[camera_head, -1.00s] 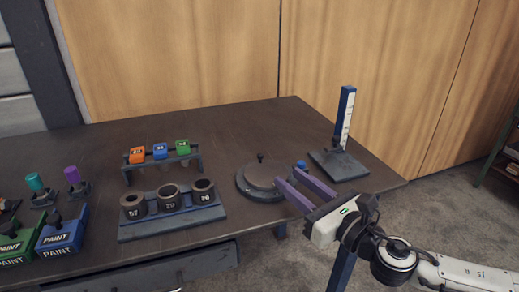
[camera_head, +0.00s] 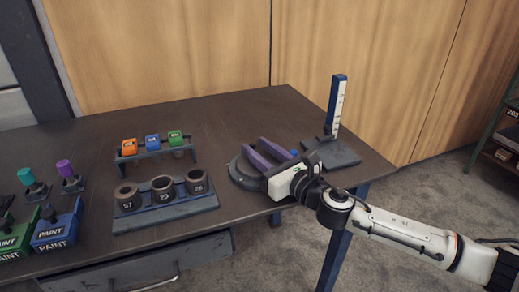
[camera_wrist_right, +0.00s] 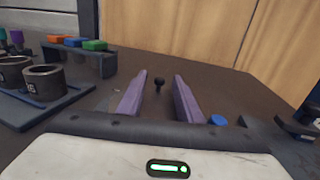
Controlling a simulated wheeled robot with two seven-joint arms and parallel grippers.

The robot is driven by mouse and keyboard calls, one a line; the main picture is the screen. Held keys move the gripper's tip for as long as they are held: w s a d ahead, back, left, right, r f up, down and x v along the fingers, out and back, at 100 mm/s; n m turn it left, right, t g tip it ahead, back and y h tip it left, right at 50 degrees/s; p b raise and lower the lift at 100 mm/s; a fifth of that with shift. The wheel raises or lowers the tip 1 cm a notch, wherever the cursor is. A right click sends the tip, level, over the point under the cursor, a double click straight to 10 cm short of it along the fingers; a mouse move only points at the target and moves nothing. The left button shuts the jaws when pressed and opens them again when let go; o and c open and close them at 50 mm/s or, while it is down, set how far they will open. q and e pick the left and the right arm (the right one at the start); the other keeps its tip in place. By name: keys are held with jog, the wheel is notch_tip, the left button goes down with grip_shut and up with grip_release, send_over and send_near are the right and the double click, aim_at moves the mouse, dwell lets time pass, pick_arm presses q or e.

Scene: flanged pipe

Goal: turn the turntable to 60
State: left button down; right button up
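The turntable (camera_head: 241,178) is a round dark grey disc on the table, right of the ring stand. My right gripper (camera_head: 261,151) is over it, its two purple fingers spread apart and empty, covering much of the disc. A blue knob (camera_wrist_right: 218,120) is to the right of the fingers. I see no angle marks clearly. My left gripper is not in view.
A rack with numbered dark rings (camera_head: 163,190) stands left of the turntable. Behind it are orange, blue and green tagged blocks (camera_head: 152,142). A blue upright scale (camera_head: 338,103) stands to the right on a dark base. Paint boxes (camera_head: 55,232) are at far left.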

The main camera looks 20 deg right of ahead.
grip_shut()
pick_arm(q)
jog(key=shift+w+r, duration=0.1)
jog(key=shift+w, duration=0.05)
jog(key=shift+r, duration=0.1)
